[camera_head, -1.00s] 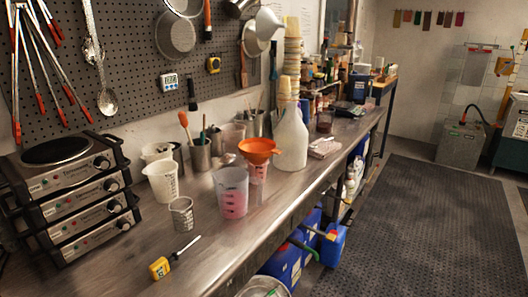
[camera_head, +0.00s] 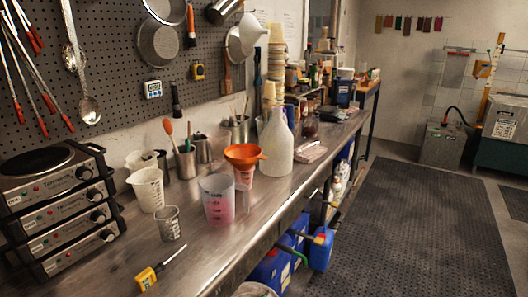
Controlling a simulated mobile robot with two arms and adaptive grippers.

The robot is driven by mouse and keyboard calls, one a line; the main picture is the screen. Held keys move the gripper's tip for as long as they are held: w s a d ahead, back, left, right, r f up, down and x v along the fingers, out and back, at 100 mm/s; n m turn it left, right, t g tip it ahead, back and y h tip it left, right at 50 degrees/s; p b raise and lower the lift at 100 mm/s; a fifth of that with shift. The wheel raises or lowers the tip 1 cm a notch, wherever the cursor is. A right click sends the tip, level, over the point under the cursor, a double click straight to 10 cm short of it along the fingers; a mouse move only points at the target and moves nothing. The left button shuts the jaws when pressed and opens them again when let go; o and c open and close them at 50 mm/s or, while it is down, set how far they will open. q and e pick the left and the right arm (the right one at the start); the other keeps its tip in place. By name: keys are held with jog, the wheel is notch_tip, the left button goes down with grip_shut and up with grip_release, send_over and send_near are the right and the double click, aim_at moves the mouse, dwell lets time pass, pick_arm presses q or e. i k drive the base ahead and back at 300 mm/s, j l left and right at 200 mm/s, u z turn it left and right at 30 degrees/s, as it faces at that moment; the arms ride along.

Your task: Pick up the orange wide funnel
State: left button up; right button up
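The orange wide funnel (camera_head: 243,153) stands mouth up on the steel workbench (camera_head: 190,265), its lower part in or behind a small clear graduated beaker (camera_head: 244,178). A short orange tab sticks out to the right of its rim. A larger beaker with pink liquid (camera_head: 217,200) stands just in front and to the left, and a white plastic jug (camera_head: 278,145) stands close behind on the right. Neither of my grippers shows in the head view.
Stacked hot plates (camera_head: 55,205) fill the bench's left end. A white beaker (camera_head: 147,189), a small metal-looking cup (camera_head: 169,223) and a yellow thermometer (camera_head: 148,277) sit nearer. Blue canisters (camera_head: 321,248) stand below the bench. The dark floor mat (camera_head: 420,225) at right is clear.

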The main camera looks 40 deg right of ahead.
aim_at(243, 157)
jog(key=i+l+u, duration=0.15)
jog(key=l, duration=0.7)
jog(key=i+l+u, duration=0.2)
jog(key=l, duration=0.65)
jog(key=l+u, duration=0.15)
jog(key=l, duration=0.7)
